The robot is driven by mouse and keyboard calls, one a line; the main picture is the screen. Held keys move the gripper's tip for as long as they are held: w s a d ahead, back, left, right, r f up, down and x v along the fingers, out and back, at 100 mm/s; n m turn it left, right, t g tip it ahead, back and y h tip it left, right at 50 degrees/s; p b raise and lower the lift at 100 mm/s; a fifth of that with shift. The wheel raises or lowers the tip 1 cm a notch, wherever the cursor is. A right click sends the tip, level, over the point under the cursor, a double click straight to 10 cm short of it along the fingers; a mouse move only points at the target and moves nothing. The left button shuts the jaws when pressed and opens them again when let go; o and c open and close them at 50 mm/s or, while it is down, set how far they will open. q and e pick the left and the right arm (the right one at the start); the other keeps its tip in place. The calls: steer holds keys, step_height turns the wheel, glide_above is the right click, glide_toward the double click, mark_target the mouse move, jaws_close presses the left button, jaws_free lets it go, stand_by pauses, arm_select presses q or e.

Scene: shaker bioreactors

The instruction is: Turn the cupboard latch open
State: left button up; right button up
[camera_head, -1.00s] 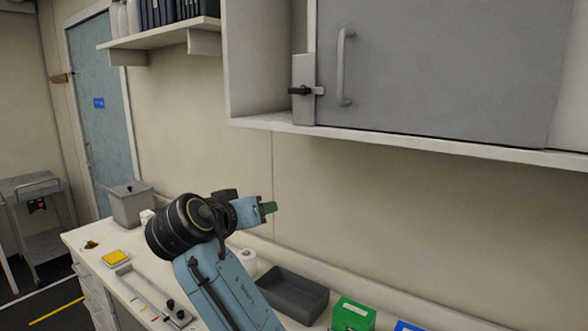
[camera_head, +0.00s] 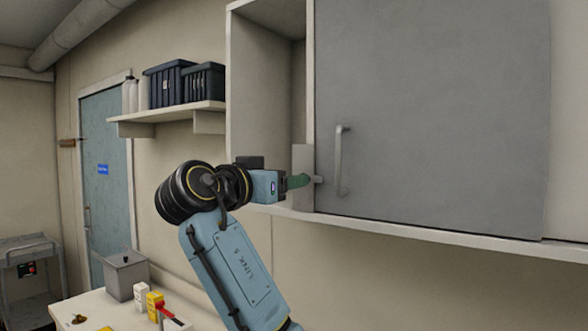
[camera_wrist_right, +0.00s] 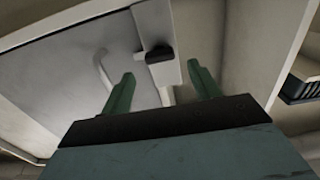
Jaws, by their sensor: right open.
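The grey cupboard door (camera_head: 430,110) is shut, with a vertical bar handle (camera_head: 339,160) near its left edge. The latch's pale plate (camera_head: 302,160) sits at that edge, and a short pale end of the latch bar (camera_head: 319,180) reaches over the door. My right gripper (camera_head: 300,182) is at the latch and hides its dark knob in the head view. In the right wrist view the dark knob (camera_wrist_right: 159,53) shows just beyond the open green fingers (camera_wrist_right: 160,72), roughly between their tips. Contact cannot be told. My left gripper is not in view.
An open cupboard compartment (camera_head: 265,100) is left of the door. A wall shelf (camera_head: 165,115) with dark bins (camera_head: 185,83) is further left. Below are a counter (camera_head: 95,305), a grey bin (camera_head: 125,277) and small yellow and white boxes (camera_head: 148,300).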

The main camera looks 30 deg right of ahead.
steer(key=p+x, duration=0.1)
steer(key=x, duration=0.3)
steer(key=shift+w+d, duration=0.15)
steer(key=shift+d, duration=0.15)
steer(key=shift+f, duration=0.1)
steer(key=c, duration=1)
